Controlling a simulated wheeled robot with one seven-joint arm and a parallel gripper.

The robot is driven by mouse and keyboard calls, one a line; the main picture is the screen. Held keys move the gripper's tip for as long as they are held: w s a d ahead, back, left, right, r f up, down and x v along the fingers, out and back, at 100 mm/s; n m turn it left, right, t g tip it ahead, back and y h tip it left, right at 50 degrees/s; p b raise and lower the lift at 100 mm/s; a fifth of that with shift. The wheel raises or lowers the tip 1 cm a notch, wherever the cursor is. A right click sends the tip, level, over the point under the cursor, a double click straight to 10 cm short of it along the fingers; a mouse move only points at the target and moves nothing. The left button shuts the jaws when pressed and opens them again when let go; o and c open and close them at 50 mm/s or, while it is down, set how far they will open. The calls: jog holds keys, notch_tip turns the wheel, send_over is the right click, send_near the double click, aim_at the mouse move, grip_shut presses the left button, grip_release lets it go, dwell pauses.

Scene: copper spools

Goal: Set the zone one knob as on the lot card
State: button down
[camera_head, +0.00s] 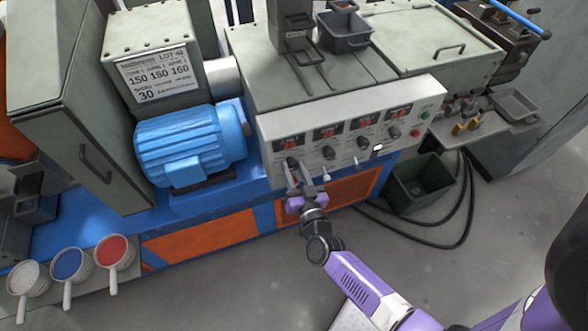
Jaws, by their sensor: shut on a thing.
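The lot card (158,75) is on the grey housing at upper left. It reads LOT 41, with 150 150 160 in a row and 30 below; its smaller print is too fine to read. The white control panel (350,172) carries a row of red displays with dark knobs under them. The zone one knob (292,162) is the leftmost, below the leftmost display (289,143), whose digits are too small to read. My gripper (299,168) reaches up to the panel front and is shut on this knob. The fingers partly hide the knob and its pointer.
Other knobs (328,152) sit close to the right of my gripper, with small toggles below. Green and red buttons (420,121) are at the panel's right end. A blue motor (190,145) stands left. A dark green bin (418,185) and cables lie on the floor at right.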

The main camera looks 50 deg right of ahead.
jog(key=shift+m+b, duration=0.45)
jog(key=shift+m, duration=1.95)
jog(key=c, duration=1)
grip_release()
jog(key=shift+b+v, duration=0.5)
jog(key=shift+v, duration=3.45)
